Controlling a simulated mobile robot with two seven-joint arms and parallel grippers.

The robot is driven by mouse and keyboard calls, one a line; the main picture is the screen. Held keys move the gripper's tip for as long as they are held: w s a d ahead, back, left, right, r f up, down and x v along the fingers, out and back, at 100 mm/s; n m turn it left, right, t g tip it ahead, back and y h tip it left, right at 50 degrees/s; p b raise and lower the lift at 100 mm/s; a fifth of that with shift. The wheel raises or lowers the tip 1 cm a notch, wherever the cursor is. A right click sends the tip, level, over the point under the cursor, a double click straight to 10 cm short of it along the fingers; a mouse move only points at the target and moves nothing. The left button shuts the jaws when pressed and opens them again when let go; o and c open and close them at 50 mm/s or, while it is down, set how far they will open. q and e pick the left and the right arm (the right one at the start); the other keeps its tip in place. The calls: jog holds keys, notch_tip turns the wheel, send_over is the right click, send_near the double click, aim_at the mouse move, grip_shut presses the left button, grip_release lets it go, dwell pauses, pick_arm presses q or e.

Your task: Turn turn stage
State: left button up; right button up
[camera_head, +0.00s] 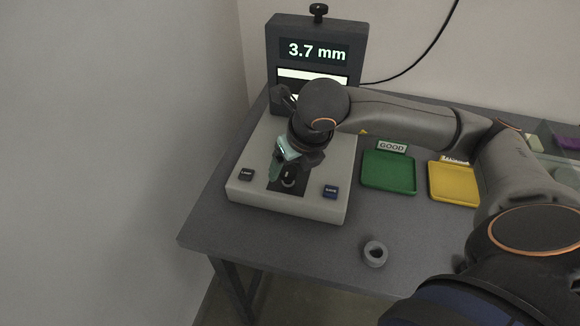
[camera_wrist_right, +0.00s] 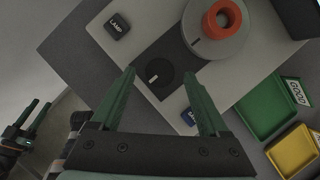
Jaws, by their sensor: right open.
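My right gripper (camera_head: 281,166) is over the front half of the light grey instrument (camera_head: 310,198). In the right wrist view its two green fingers (camera_wrist_right: 160,78) are apart with nothing between their tips. A black round knob (camera_wrist_right: 152,78) with a white mark lies beneath, between the fingers in the picture; I cannot tell whether they touch it. The knob shows in the head view (camera_head: 288,180). Beyond it in the wrist view is a grey round disc (camera_wrist_right: 203,47) carrying an orange-red ring (camera_wrist_right: 238,38). The arm hides the disc in the head view. My left gripper (camera_wrist_right: 24,118) shows at the wrist view's left edge, fingers apart.
A screen (camera_head: 315,52) reads 3.7 mm. A LAMP button (camera_wrist_right: 117,26) and a blue button (camera_head: 331,191) flank the knob. Right of the instrument are a green GOOD tray (camera_head: 388,184) and a yellow tray (camera_head: 453,196). A grey ring (camera_head: 375,253) lies near the front edge.

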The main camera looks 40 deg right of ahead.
jog(key=shift+w+f, duration=0.2)
jog(key=shift+f, duration=0.3)
grip_shut()
dwell(0.3)
